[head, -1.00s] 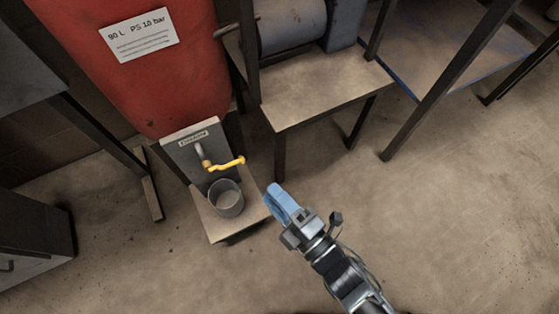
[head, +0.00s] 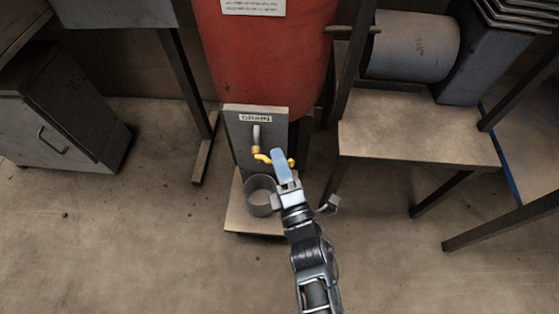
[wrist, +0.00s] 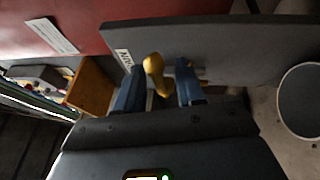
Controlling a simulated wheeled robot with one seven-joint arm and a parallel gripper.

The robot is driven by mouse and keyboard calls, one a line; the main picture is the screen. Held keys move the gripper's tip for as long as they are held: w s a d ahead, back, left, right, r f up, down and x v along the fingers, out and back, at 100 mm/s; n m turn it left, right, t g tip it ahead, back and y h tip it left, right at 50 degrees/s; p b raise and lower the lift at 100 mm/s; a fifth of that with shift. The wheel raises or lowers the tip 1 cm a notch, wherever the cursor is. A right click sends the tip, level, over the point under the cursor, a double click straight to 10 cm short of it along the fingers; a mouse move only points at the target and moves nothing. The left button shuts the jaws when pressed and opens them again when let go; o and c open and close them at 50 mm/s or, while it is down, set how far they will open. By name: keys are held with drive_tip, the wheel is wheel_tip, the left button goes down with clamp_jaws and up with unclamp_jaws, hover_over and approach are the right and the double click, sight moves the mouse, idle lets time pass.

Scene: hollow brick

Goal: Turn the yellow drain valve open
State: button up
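The yellow drain valve handle (head: 262,157) is on a grey panel (head: 244,135) marked with a small label, below a red tank (head: 265,60). The fingers are apart. I cannot tell whether either one touches the handle.
A grey bucket (head: 259,203) stands on a small platform (head: 240,222) under the valve, close to my gripper; it also shows in the wrist view (wrist: 302,100). A bench (head: 410,150) with a motor-like cylinder is at right, a cabinet (head: 70,110) at left. The front floor is clear.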

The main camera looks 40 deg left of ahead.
drive_tip(key=shift+w+a, duration=0.2)
drive_tip(key=shift+a, duration=0.1)
drive_tip(key=shift+r, duration=0.1)
drive_tip(key=shift+c, duration=0.4)
clamp_jaws()
